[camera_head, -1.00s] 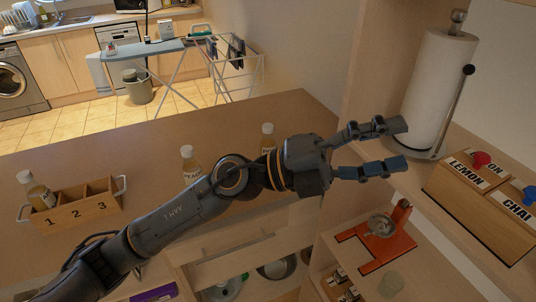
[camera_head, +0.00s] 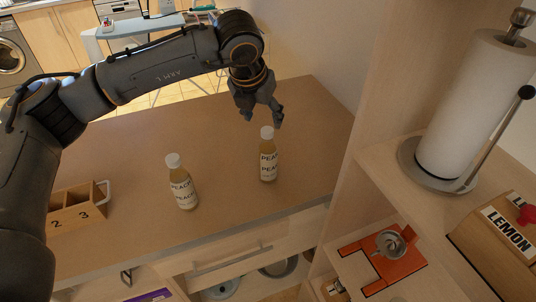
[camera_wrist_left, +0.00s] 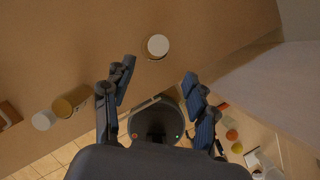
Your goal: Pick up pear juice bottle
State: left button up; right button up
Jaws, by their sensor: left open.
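Two bottles with white caps and pale labels stand upright on the brown counter (camera_head: 120,150). The right bottle (camera_head: 268,160) and the left bottle (camera_head: 182,187) both have labels that seem to read "PEACH"; I see no label reading pear. My left gripper (camera_head: 263,116) is open and points down just above the right bottle's cap. In the left wrist view, my left gripper's fingers (camera_wrist_left: 158,72) are spread, with a white cap (camera_wrist_left: 158,46) just beyond the fingertips, not clasped. Another capped bottle (camera_wrist_left: 43,120) shows at the left there. My right gripper is not in view.
A wooden numbered caddy (camera_head: 75,208) stands at the counter's left, partly hidden by my arm. A wooden wall panel rises right of the bottles. Shelves beyond hold a paper towel roll (camera_head: 478,105), an orange stand (camera_head: 385,265) and a box labelled LEMON (camera_head: 500,240).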

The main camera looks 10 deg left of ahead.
aim_at(266, 131)
pick_arm(q)
jog(key=x, duration=0.3)
jog(key=shift+w+p, duration=0.1)
jog(key=shift+p, duration=0.25)
jog(key=p+x, duration=0.2)
jog(key=x, duration=0.1)
jog(key=shift+w+a, duration=0.15)
jog(key=shift+w, duration=0.15)
jog(key=p+x, duration=0.1)
jog(key=x, duration=0.1)
jog(key=shift+f, duration=0.3)
jog(key=shift+w+f, duration=0.35)
jog(key=shift+f, duration=0.2)
jog(key=shift+s, duration=0.1)
jog(key=c, duration=1.1)
jog(key=shift+r, duration=0.1)
grip_shut()
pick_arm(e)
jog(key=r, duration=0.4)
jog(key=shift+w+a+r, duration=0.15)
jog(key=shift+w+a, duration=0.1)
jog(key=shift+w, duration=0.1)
